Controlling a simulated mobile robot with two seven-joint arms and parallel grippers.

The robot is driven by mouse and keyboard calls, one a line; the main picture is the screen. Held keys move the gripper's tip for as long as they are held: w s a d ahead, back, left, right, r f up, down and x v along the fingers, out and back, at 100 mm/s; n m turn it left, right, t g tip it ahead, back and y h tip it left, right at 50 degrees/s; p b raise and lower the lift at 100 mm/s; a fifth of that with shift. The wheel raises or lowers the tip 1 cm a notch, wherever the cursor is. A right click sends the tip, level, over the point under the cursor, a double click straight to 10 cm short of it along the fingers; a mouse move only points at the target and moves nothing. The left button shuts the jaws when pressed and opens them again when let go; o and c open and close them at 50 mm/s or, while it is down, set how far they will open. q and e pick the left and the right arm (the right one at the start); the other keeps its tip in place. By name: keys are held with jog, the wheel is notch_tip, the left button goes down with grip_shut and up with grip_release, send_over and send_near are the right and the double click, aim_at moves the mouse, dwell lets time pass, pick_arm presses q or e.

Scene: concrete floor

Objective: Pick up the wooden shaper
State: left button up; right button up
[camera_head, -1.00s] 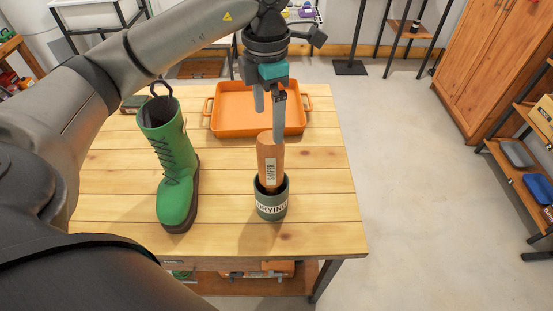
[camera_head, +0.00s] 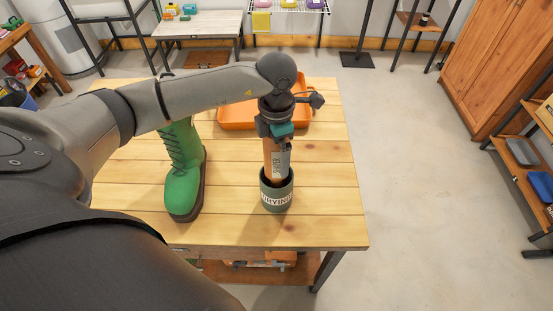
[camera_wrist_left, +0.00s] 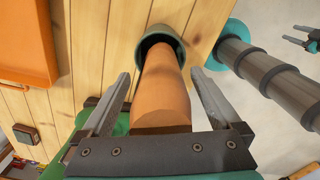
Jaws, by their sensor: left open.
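The wooden shaper (camera_head: 269,158) stands upright in a dark green cup (camera_head: 276,197) with a white lettered label, on the wooden table. In the left wrist view the shaper (camera_wrist_left: 160,95) runs from the cup's mouth up between the fingers. My left gripper (camera_head: 279,166) is over the shaper from above. In the wrist view its two fingers (camera_wrist_left: 161,74) are apart, one on each side of the shaper, with gaps visible. My right gripper (camera_wrist_left: 295,35) shows small at the wrist view's right edge, its fingers apart and empty.
A green boot (camera_head: 185,180) stands left of the cup, partly behind my arm. An orange tray (camera_head: 236,117) lies behind on the table (camera_head: 325,200). The table's right side is clear. Shelves and a wooden cabinet (camera_head: 500,60) stand farther right.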

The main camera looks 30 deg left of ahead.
pick_arm(q)
grip_shut()
dwell(0.8)
